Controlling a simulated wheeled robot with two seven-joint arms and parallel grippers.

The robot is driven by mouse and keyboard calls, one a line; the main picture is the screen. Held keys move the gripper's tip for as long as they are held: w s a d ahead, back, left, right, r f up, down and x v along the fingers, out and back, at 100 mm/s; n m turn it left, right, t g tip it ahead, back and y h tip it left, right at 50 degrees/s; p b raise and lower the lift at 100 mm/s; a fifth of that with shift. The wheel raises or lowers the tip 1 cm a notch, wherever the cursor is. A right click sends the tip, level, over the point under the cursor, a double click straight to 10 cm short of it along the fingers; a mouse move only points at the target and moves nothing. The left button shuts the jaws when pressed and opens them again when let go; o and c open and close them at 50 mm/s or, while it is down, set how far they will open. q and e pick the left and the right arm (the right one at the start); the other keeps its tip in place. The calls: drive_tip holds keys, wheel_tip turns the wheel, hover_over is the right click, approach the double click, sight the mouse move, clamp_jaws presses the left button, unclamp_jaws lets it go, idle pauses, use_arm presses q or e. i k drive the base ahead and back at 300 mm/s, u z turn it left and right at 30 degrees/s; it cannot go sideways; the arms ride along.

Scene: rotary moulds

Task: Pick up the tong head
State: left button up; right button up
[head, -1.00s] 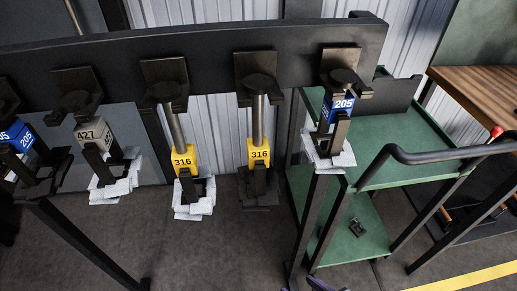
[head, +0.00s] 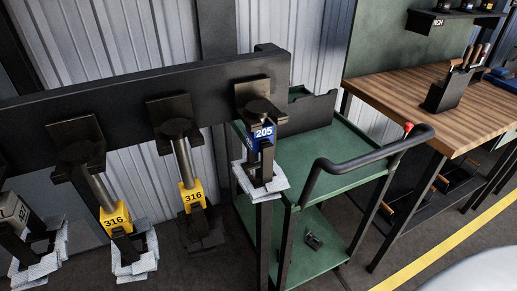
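A small dark metal piece (head: 313,240) lies on the lower green shelf of a cart; it may be the tong head, but it is too small to be sure. Several dark tool heads hang from a black rail. One has a blue 205 label (head: 263,133), and two have yellow 316 labels (head: 193,197) on grey rods. A grey-labelled one (head: 14,211) is cut by the left edge. Pale grey blocky pieces surround the lower ends of most of them. I cannot tell whether any of these is the tong head. Neither of my grippers is in view.
The green cart (head: 335,160) has a black push handle (head: 352,164). A wooden-topped bench (head: 400,92) with a black tool holder (head: 446,94) stands at the right, below a wall shelf (head: 465,16). The dark floor with a yellow line (head: 440,248) is clear in front of it.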

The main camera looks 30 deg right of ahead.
sight(113, 214)
drive_tip(key=u, duration=1.6)
drive_tip(key=k, duration=1.35)
drive_tip(key=z, duration=1.65)
drive_tip(key=i, duration=0.5)
